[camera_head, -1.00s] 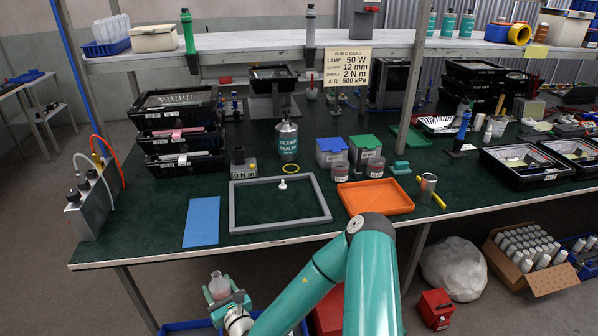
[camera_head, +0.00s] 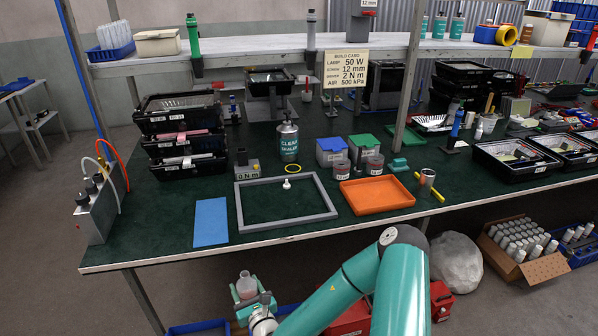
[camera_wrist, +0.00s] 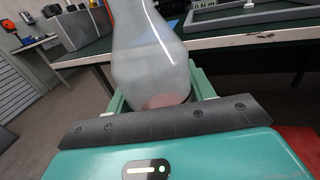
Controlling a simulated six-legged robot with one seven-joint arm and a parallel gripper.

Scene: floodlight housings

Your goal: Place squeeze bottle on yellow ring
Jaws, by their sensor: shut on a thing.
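My gripper (camera_head: 249,291) is shut on a translucent squeeze bottle (camera_head: 246,282) with pinkish contents low in it. The bottle stands about upright, in front of and below the table's front edge. In the wrist view the bottle (camera_wrist: 148,55) fills the middle between the teal fingers, its top cut off by the frame. The ring is well apart from the bottle.
A blue mat (camera_head: 210,222) and an orange tray (camera_head: 377,195) lie near the table's front edge (camera_head: 170,258). A torque block (camera_head: 246,168) stands left of the ring, with blue and green bins to its right. A shelf (camera_head: 240,57) overhangs the back.

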